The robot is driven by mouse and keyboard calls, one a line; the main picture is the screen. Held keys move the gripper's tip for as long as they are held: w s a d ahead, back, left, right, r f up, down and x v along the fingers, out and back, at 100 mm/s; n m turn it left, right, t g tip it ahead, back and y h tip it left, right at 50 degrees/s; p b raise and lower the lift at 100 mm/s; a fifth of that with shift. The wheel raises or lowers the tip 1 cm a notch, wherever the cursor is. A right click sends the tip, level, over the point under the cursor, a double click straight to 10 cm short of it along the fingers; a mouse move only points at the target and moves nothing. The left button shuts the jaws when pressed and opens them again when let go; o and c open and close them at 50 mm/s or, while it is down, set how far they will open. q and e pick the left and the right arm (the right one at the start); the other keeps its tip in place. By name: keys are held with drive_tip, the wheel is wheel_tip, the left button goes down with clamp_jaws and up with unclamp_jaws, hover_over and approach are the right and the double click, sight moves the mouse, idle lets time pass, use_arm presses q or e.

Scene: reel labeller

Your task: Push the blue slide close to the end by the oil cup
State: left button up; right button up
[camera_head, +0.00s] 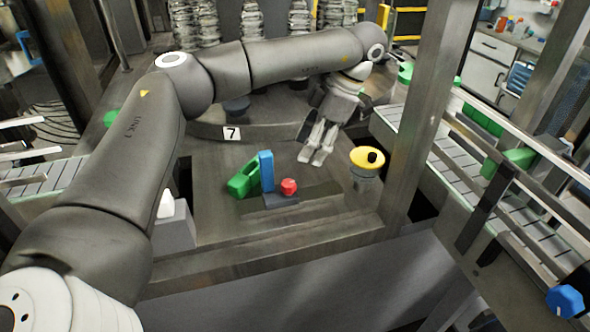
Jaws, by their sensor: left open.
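The blue slide (266,170) is an upright blue block beside a red knob (289,186), both at a small dark base (281,202) on the metal worktop. A dark strip runs along the worktop from this base to the right. The oil cup (366,175), a clear jar with a yellow top and black cap, stands right of the slide. My left gripper (317,158) points down between the slide and the oil cup, a little behind them. It is open, with nothing seen between its fingers, and looks apart from both. My right gripper is not in view.
A green part (243,179) lies against the slide's left side. A number 7 label (232,133) is behind it. A metal post (424,110) rises right of the oil cup. Conveyors with green items flank the worktop. The worktop's front strip is clear.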

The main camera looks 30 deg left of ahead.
sight(292, 182)
use_arm(q)
drive_tip(key=f, duration=0.1)
drive_tip(key=s+f, duration=0.1)
drive_tip(key=f, duration=0.1)
drive_tip(key=s+a+f, duration=0.1)
drive_tip(key=shift+s+f, duration=0.2)
drive_tip(key=shift+f, duration=0.05)
drive_tip(key=f, duration=0.1)
drive_tip(key=a+f+p, duration=0.1)
drive_tip(key=shift+a+f, duration=0.15)
drive_tip(key=shift+f, duration=0.25)
drive_tip(key=shift+s+a+f+p, duration=0.15)
drive_tip(key=shift+s+f+p, duration=0.2)
drive_tip(key=shift+f, duration=0.55)
drive_tip(key=shift+c, duration=1)
drive_tip(key=c, duration=0.8)
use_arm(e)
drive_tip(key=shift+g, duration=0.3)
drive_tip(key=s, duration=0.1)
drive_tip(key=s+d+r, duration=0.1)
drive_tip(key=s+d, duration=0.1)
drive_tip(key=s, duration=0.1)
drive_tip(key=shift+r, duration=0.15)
